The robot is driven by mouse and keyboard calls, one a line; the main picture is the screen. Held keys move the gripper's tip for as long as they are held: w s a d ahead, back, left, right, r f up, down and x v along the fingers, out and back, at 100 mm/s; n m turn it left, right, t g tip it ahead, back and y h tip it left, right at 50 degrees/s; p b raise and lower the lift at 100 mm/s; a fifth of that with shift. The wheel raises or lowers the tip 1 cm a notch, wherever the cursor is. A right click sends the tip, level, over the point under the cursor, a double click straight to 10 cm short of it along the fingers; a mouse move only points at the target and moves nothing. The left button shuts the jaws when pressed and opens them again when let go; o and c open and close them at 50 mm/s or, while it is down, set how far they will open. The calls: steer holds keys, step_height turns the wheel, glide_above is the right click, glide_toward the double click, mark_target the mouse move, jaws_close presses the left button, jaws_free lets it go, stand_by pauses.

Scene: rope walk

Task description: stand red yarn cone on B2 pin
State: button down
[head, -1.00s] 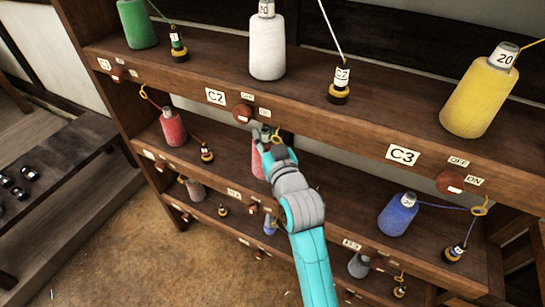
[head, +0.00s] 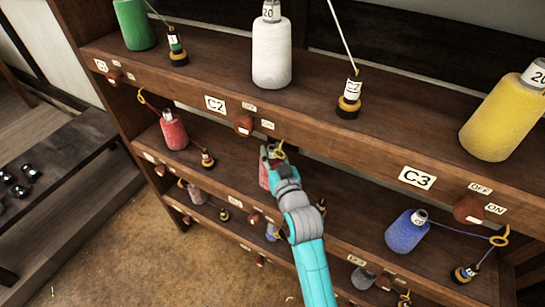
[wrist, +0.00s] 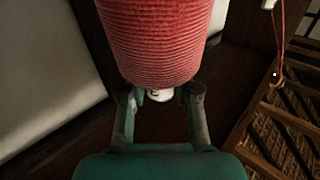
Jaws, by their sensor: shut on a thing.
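My gripper (head: 270,156) is in the middle bay of the shelf rack, below the C2 board. It is shut on the pale top end of the red yarn cone (head: 263,176). The wrist view shows the cone's ribbed red side (wrist: 158,40) large at the top, with its pale tip (wrist: 159,95) between the two fingers (wrist: 158,105). In the head view my gripper and arm hide much of the cone. The B2 pin is not visible, and I cannot tell whether the cone's base touches it or the shelf.
Another red cone (head: 173,130) stands left on the middle shelf (head: 222,165), a blue cone (head: 407,231) right. The upper board (head: 330,140) with knobs and yellow loops is close above my gripper. White (head: 271,55), green (head: 134,25) and yellow (head: 503,117) cones stand on top.

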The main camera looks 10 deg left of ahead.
steer(key=shift+f, duration=0.95)
steer(key=c, duration=0.8)
jaws_free()
steer(key=shift+c, duration=0.2)
steer(key=v, duration=1.2)
